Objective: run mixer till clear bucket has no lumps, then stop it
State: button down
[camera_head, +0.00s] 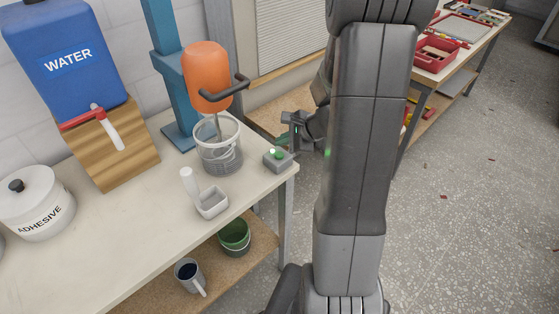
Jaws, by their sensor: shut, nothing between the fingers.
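The clear bucket (235,160) stands near the right end of the bench. The orange mixer (205,72) hangs over it on a blue stand (163,58), with its shaft reaching down into the bucket. Grey contents show through the bucket wall; I cannot tell whether they have lumps. A small grey switch box (277,160) with a green button sits at the bench corner, right of the bucket. My gripper (291,131) is just above and right of the switch box, shut and empty. It appears apart from the button. My arm fills the middle right.
A white scoop (210,203) lies in front of the bucket. A blue water tank (64,52) on a wooden block and a white adhesive pot (36,207) stand left. A green bucket (234,236) and grey jug (188,275) are on the lower shelf. Right floor is mostly clear.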

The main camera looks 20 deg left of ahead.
aim_at(283, 155)
jog(key=shift+f+b, duration=0.6)
jog(key=shift+f, duration=0.35)
dwell(1.3)
jog(key=shift+f+b, duration=0.45)
jog(key=shift+f+b, duration=0.5)
dwell(0.5)
jog(key=shift+r, duration=0.15)
jog(key=shift+r+p, duration=0.75)
jog(key=shift+r, duration=0.05)
jog(key=shift+r+p, duration=2.05)
jog(key=shift+r, duration=0.5)
